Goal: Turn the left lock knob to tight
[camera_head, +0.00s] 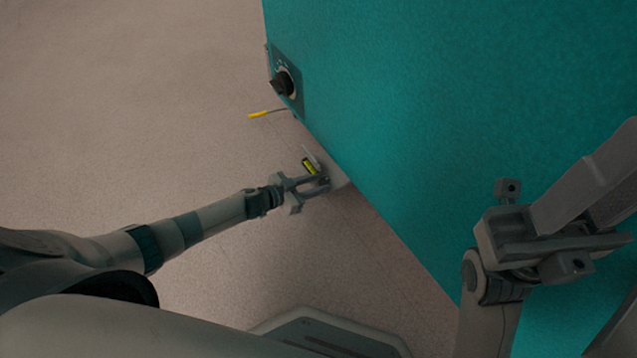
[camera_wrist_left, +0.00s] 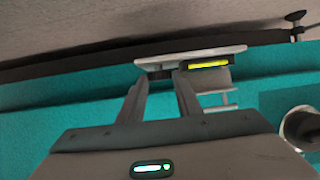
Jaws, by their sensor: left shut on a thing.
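My left gripper (camera_head: 322,184) is at the lower edge of the teal chamber, at a small pale plate with a yellow-and-black label (camera_head: 310,166). In the left wrist view its two fingers (camera_wrist_left: 160,88) reach to the pale plate (camera_wrist_left: 215,53) with the yellow strip (camera_wrist_left: 208,65). They are shut on a small dark part below the plate, which I take as the left lock knob; the fingers mostly hide it. Its turned position cannot be read. My right gripper (camera_head: 585,205) is at the right, in front of the teal wall; its jaw opening is unclear.
The teal chamber (camera_head: 450,90) fills the upper right. A black dial knob (camera_head: 283,83) sits on its dark panel further up. A yellow-tipped rod (camera_head: 262,114) sticks out near that panel. The pale floor (camera_head: 130,110) at the left is clear.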

